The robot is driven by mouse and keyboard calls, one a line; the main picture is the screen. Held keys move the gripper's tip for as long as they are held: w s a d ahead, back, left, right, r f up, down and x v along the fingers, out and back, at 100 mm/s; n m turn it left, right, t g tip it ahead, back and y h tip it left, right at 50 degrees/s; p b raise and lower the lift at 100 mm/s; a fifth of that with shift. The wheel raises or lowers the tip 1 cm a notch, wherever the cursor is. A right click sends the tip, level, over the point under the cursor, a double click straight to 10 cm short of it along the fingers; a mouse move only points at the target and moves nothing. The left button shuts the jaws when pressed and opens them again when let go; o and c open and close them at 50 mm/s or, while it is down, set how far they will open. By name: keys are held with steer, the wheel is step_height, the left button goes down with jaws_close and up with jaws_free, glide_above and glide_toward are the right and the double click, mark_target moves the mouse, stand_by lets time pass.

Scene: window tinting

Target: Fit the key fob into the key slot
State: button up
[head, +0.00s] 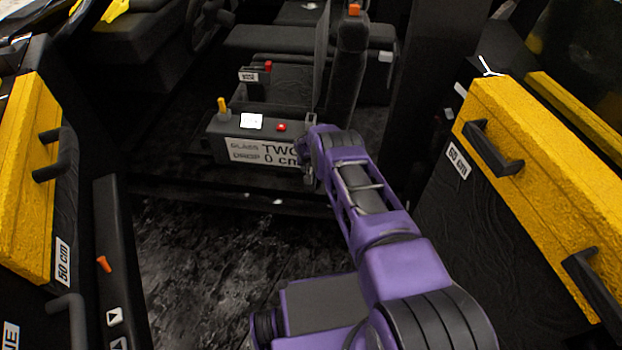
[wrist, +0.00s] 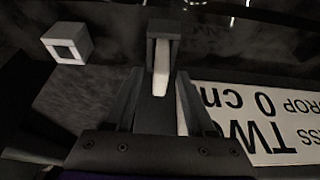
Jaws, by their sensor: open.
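In the wrist view a dark block with a pale tongue (wrist: 161,68), apparently the key fob, lies just ahead of and between my gripper's fingers. My gripper (wrist: 160,95) is open, with a finger on either side; no contact is clear. A small white square frame with a dark recess (wrist: 67,45), perhaps the key slot, is at the upper left, apart from the fingers. In the head view my gripper (head: 309,180) points down beside the right end of the console.
The dark console (head: 214,147) carries a "TWO 0 cm" label, a yellow lever (head: 222,106), a white square (head: 251,121) and a red button (head: 281,127). Yellow-topped door panels stand left (head: 28,180) and right (head: 550,160). Dark floor (head: 200,260) is open in front.

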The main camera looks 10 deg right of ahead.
jaws_close()
stand_by(0.3)
steer(key=shift+r, duration=0.1)
step_height(320, 180, up, 19)
steer(key=s+p, duration=0.3)
steer(key=p, duration=0.1)
steer(key=s+r+n+y+p, duration=0.1)
steer(key=s+r+n+p, duration=0.2)
steer(key=s+r, duration=1.8)
steer(key=s, duration=0.4)
steer(key=shift+n, duration=0.3)
